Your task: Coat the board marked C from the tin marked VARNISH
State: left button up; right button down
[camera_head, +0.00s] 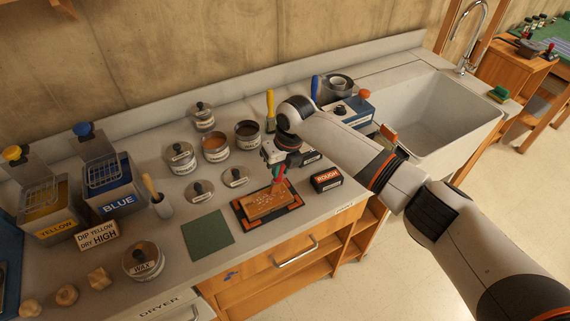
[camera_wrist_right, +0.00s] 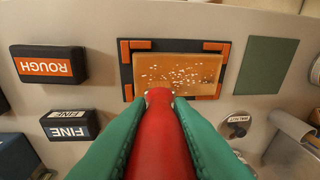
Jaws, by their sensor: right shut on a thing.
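A wooden board (camera_head: 268,202) lies in a black holder with orange corners (camera_head: 240,209) on the bench. Pale flecks are scattered over its face; it also shows in the right wrist view (camera_wrist_right: 195,72). I cannot read a C on it. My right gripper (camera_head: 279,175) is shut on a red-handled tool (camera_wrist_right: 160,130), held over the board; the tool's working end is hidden. Two open tins, one orange-brown (camera_head: 215,146) and one dark brown (camera_head: 247,132), stand behind the board. A closed tin (camera_head: 180,158) is left of them. I cannot tell which is marked VARNISH. My left gripper is out of view.
A ROUGH block (camera_head: 326,180) and a FINE block (camera_wrist_right: 69,125) lie right of the board. A green sheet (camera_head: 208,235) and loose lids (camera_head: 199,191) lie to its left. A WAX tin (camera_head: 143,262) and yellow and blue tanks (camera_head: 112,188) stand further left. A sink (camera_head: 440,110) is right.

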jog(key=shift+s+a, duration=2.6)
jog(key=shift+a, duration=1.25)
jog(key=w+d, duration=0.7)
jog(key=d, duration=0.4)
jog(key=shift+w+b, duration=0.3)
jog(key=shift+r, duration=0.4)
jog(key=a+p+v, duration=0.1)
jog(key=p+v, duration=0.4)
jog(key=v, duration=0.1)
jog(key=shift+w+r, duration=0.2)
jog(key=shift+r, duration=0.3)
jog(key=shift+a, duration=0.1)
dwell(0.9)
